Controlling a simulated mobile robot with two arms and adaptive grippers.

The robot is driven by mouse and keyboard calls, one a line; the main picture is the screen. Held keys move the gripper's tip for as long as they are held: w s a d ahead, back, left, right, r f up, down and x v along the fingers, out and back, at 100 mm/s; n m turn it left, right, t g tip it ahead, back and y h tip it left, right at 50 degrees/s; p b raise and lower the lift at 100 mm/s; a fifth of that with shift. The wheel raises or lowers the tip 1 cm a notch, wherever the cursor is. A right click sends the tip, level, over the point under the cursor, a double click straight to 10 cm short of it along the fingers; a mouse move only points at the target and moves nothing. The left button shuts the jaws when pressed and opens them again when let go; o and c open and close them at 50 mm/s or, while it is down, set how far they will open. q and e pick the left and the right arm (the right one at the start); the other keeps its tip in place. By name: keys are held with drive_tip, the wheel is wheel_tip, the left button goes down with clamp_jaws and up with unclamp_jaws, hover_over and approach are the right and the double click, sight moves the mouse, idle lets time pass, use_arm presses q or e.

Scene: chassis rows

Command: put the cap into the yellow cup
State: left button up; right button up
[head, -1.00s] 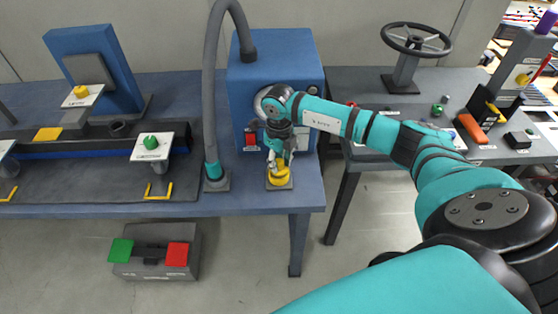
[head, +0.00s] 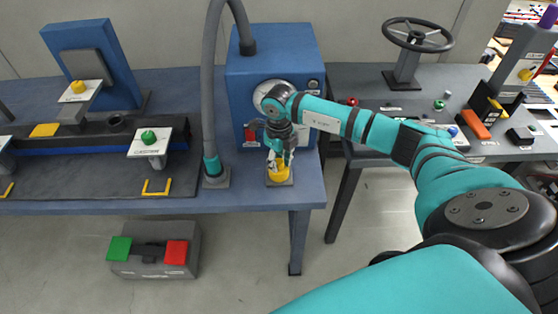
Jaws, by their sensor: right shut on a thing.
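The yellow cup (head: 279,175) stands upright on a small grey plate at the front right of the blue table. My right gripper (head: 279,163) points down at the cup's mouth, with its fingertips at or just inside the rim. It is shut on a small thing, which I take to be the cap. The fingers and the cup's rim mostly hide this thing, so its shape does not show. Whether it touches the cup's inside cannot be told. My left gripper is not in view.
A blue machine box (head: 275,70) stands close behind the cup, with a grey hose (head: 208,110) to the left. A slide with a green button (head: 148,137) lies further left. A grey table (head: 400,145) stands to the right. A pedal box (head: 150,250) is on the floor.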

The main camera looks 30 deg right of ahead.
drive_tip(key=o, duration=1.1)
drive_tip(key=shift+f, duration=0.1)
wheel_tip(320, 180, up, 12)
drive_tip(key=shift+r, duration=0.1)
